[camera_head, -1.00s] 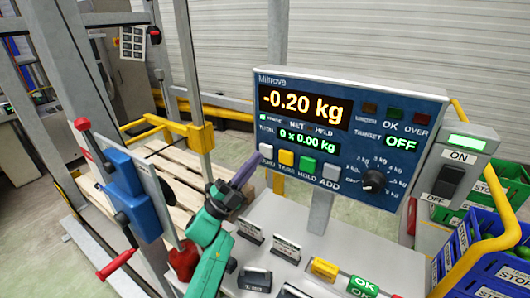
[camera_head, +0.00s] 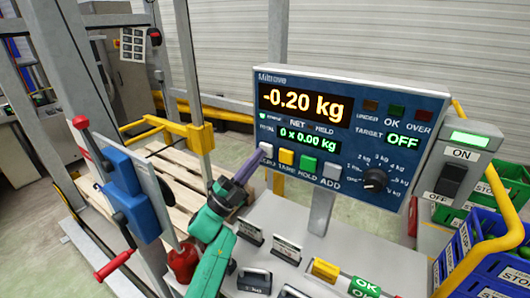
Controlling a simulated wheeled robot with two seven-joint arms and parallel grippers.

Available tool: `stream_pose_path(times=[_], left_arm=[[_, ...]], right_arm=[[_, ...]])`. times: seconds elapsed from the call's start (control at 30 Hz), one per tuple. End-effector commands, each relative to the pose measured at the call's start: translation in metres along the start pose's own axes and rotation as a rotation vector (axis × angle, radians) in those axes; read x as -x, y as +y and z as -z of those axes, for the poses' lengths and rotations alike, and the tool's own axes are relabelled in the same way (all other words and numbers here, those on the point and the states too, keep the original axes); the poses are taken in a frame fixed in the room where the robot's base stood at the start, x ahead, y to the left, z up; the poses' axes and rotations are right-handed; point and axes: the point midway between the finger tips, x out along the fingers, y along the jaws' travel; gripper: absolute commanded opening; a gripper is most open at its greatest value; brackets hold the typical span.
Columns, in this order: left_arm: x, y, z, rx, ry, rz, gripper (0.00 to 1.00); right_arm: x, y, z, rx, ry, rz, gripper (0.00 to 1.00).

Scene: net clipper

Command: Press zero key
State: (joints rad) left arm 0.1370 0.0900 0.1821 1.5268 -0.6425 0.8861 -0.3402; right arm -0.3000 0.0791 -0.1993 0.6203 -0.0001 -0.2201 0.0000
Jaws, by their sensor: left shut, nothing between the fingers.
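The blue weighing panel (camera_head: 356,88) shows -0.20 kg in amber on its main display (camera_head: 304,103). A row of keys runs along its lower edge. The zero key (camera_head: 267,149) is the white one at the far left, with its label partly hidden by my fingers. My left gripper (camera_head: 257,157) is shut and empty, its purple fingers pointing up and right. Its tips are right at the lower left of the zero key; I cannot tell whether they touch it. My right gripper is not in view.
Yellow (camera_head: 286,157), green (camera_head: 308,163) and white ADD (camera_head: 332,170) keys sit close to the right of the zero key. A black knob (camera_head: 375,180) is further right. Blue crates (camera_head: 497,262) and a yellow rail (camera_head: 500,240) stand at right.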

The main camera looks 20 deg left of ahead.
Motion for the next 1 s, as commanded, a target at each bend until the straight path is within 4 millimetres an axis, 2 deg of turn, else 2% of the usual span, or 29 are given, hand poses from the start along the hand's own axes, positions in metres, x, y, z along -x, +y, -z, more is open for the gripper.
stream_pose_path(times=[0.67, 1.0], left_arm=[[-0.003, 0.003, -0.002, 0.000, 0.000, 0.000, 0.00], [0.007, -0.006, 0.006, 0.000, 0.000, -0.001, 0.00]], right_arm=[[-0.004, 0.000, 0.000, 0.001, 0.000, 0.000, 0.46], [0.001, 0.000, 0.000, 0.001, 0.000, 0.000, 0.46]])
